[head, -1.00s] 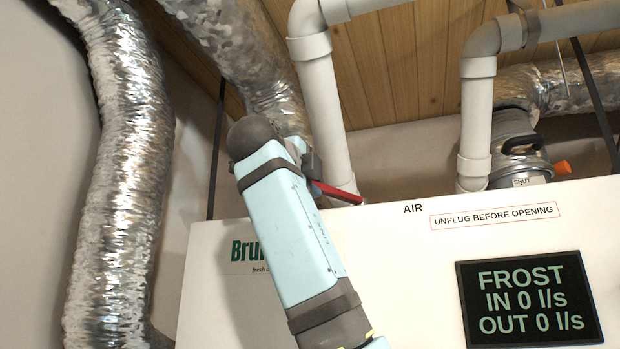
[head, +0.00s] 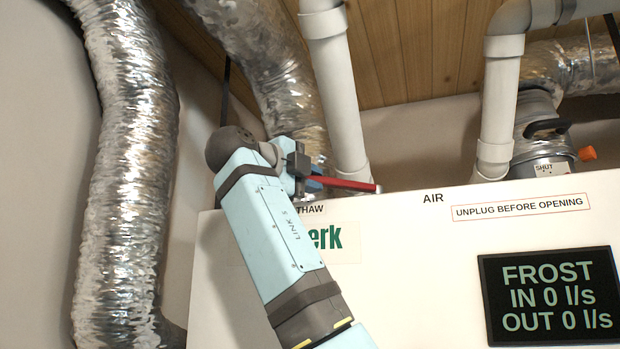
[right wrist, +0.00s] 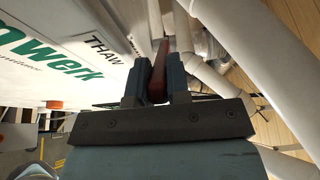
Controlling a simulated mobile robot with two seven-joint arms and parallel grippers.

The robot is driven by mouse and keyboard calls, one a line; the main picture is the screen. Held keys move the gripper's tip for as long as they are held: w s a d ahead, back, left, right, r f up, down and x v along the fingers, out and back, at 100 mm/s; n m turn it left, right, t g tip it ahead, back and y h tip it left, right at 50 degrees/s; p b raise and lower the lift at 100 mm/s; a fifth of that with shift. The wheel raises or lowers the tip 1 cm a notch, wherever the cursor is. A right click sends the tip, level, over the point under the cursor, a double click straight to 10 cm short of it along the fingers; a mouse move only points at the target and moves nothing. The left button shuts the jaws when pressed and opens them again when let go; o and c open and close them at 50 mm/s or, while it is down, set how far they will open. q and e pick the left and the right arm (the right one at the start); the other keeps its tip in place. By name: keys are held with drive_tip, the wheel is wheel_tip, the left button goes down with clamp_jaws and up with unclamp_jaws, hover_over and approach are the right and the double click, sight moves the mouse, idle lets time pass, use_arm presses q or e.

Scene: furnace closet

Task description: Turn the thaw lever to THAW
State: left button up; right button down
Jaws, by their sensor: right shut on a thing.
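The thaw lever (head: 346,184) is a red bar above the top edge of the white cabinet. In the head view it runs from my right gripper (head: 312,178) rightward to a pale end, lying between the THAW label (head: 312,210) and the AIR label (head: 433,198). My right gripper is shut on the lever near its left end, close above THAW. In the right wrist view the red lever (right wrist: 158,68) stands between the two fingers of my right gripper (right wrist: 157,78). The fingers hide part of it. My left gripper is not in view.
The white cabinet (head: 410,265) carries a display (head: 550,296) reading FROST, IN 0 l/s, OUT 0 l/s. White pipes (head: 335,90) rise behind the lever. Foil ducts (head: 130,170) stand at the left.

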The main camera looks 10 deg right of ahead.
drive_tip(key=c, duration=1.1)
unclamp_jaws()
drive_tip(key=shift+w, duration=0.1)
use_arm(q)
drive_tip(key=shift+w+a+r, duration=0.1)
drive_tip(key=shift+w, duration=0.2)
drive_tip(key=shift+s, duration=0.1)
use_arm(e)
drive_tip(key=shift+s+a, duration=0.3)
use_arm(q)
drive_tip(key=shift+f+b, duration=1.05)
drive_tip(key=shift+b, duration=0.25)
use_arm(e)
drive_tip(key=shift+v, duration=6.5)
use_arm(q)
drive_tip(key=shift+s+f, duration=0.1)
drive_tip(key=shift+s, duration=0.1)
